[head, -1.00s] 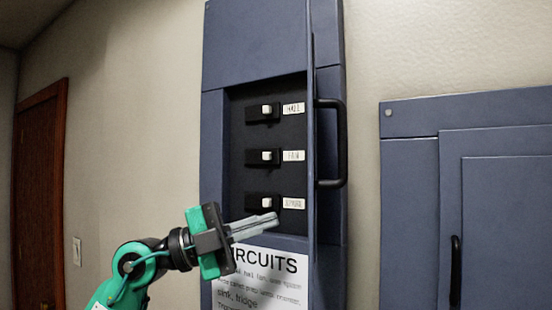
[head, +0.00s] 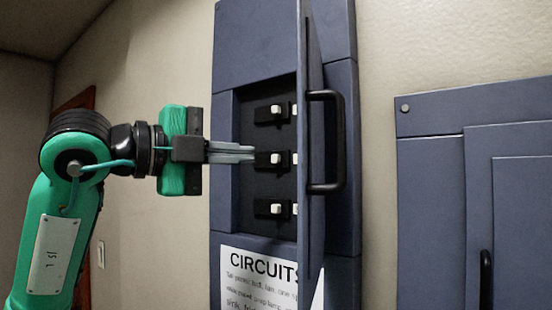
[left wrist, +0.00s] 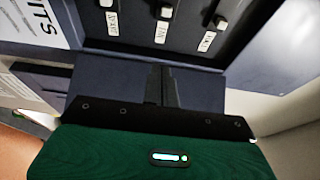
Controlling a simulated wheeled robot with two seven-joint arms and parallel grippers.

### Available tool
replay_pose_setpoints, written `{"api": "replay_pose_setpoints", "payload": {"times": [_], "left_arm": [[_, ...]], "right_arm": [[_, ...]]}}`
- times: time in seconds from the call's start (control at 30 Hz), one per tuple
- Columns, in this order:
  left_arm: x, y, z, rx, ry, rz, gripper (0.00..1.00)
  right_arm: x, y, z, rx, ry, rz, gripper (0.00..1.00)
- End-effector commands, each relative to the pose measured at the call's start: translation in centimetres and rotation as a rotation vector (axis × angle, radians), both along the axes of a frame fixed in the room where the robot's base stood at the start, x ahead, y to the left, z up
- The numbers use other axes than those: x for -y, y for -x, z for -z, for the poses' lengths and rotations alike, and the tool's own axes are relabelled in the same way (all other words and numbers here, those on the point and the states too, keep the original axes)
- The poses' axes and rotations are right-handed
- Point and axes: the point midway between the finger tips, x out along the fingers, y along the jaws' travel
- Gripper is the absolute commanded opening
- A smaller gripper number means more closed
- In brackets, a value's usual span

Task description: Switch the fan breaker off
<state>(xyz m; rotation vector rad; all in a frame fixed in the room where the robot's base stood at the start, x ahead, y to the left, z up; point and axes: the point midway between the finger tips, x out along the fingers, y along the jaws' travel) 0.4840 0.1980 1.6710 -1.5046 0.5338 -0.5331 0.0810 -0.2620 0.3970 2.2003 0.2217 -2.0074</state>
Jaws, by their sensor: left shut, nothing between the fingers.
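The fan breaker (head: 269,160) is the middle of three black switches with white toggles in the recessed panel. All three toggles look alike in position. In the left wrist view the fan switch (left wrist: 164,14) is at the top middle, with its white label below it. My left gripper (head: 253,153) comes in from the left at the fan breaker's height, fingers shut and empty. Its tips are close to the breaker's left end; I cannot tell whether they touch. The shut fingers also show in the left wrist view (left wrist: 160,86). My right gripper is not in view.
The blue breaker box door (head: 313,225) stands open, nearly edge-on, with a black handle (head: 340,140). It hides most of the labels. The upper breaker (head: 267,113) and lower breaker (head: 267,208) sit close by. A "CIRCUITS" sheet (head: 265,280) is below.

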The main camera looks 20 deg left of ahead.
Motion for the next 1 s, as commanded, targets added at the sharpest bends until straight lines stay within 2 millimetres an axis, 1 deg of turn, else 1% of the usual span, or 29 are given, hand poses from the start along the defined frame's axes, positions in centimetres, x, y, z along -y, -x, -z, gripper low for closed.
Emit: {"api": "replay_pose_setpoints", "payload": {"times": [0.23,0.37,0.47,0.83,0.87,0.9,1.0], "left_arm": [[0.1,-0.1,0.0,0.0,0.0,0.002,0.0],[0.7,-0.7,-0.2,-0.001,0.0,0.004,0.0],[1.6,-1.9,-0.3,-0.004,-0.002,0.005,0.0],[6.5,-7.8,-0.4,-0.004,-0.002,0.005,0.0],[6.2,-8.1,-0.4,-0.002,0.0,0.001,0.0],[5.3,-8.3,-0.4,-0.002,0.001,-0.001,0.0],[4.2,-8.6,-0.3,-0.002,0.0,0.001,0.0]], "right_arm": [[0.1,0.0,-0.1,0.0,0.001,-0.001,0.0],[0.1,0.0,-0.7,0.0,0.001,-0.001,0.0],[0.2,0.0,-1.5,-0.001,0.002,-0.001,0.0],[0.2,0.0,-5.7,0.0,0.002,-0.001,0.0],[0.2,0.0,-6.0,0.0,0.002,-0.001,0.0],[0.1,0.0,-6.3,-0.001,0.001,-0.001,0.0],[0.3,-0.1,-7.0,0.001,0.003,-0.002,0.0]]}}
